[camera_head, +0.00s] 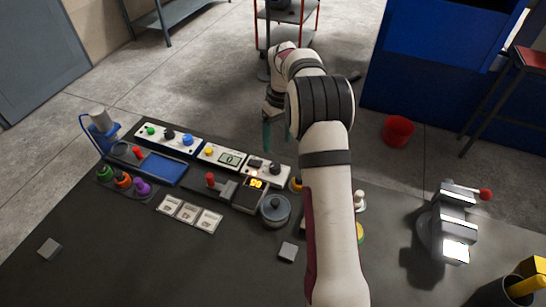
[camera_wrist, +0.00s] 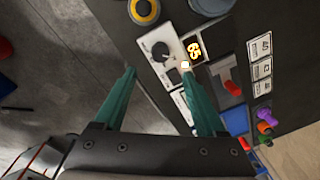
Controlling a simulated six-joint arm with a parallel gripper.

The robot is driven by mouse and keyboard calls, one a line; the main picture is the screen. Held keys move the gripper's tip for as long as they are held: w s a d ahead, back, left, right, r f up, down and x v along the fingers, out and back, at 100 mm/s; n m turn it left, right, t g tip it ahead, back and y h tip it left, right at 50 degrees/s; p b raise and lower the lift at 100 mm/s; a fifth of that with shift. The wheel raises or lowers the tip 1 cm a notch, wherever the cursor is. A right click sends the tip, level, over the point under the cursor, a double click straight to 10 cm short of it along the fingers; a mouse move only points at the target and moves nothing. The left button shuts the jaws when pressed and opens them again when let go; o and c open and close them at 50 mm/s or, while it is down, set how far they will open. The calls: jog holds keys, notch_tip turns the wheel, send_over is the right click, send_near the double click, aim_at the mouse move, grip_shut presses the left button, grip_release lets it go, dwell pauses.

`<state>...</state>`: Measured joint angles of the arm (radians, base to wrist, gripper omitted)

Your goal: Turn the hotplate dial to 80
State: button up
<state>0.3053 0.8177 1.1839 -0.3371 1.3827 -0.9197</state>
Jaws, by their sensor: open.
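The dial is a black round knob (camera_wrist: 160,51) on a white panel (camera_wrist: 168,36) in the wrist view. In the head view the black knob (camera_head: 275,168) is at the right end of the row of white panels. A lit orange display (camera_wrist: 194,49) is next to the panel and also shows in the head view (camera_head: 257,184); its digits are tilted, perhaps 65, and I cannot read them surely. My gripper (camera_wrist: 158,69) is open and empty, with teal fingers either side of the knob in the picture. In the head view my gripper (camera_head: 267,135) is above and behind the panels, apart from the knob.
A grey round lidded pot (camera_head: 274,209) stands close in front of the display. A red-handled lever (camera_head: 212,182), white cards (camera_head: 189,213) and coloured knobs (camera_head: 123,181) lie to the left. A machine with a red-knobbed lever (camera_head: 455,220) stands right. The front table is mostly clear.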

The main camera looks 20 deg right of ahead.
aim_at(275, 165)
jog(key=f, duration=0.9)
jog(key=shift+a+f, duration=0.3)
jog(key=shift+f, duration=0.05)
grip_shut()
